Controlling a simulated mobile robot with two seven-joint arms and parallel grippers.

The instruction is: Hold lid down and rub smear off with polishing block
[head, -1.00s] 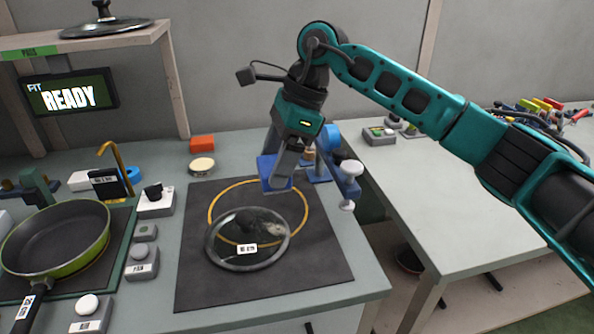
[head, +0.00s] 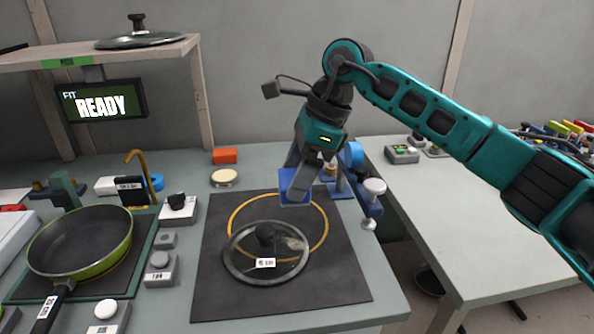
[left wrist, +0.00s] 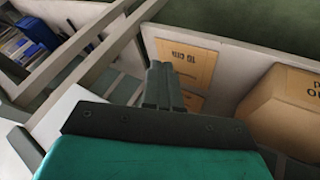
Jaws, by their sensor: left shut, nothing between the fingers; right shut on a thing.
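The glass lid (head: 242,268) with a dark knob and a white label lies on the dark mat (head: 330,290), overlapping the front of the yellow ring. A pale smear (head: 294,243) shows on the right side of its glass. My right gripper (head: 306,181) is shut on the blue polishing block (head: 291,187), behind the lid, near the back of the ring. The block looks apart from the lid. My left gripper (left wrist: 160,85) shows only in the left wrist view, shut and empty, away from the lid.
A blue clamp-like fixture (head: 369,200) stands at the mat's back right, close to my right gripper. A pan (head: 80,240) sits at left beside button boxes (head: 160,268). A shelf (head: 100,52) holds another lid. Cardboard boxes (left wrist: 280,110) lie below my left gripper.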

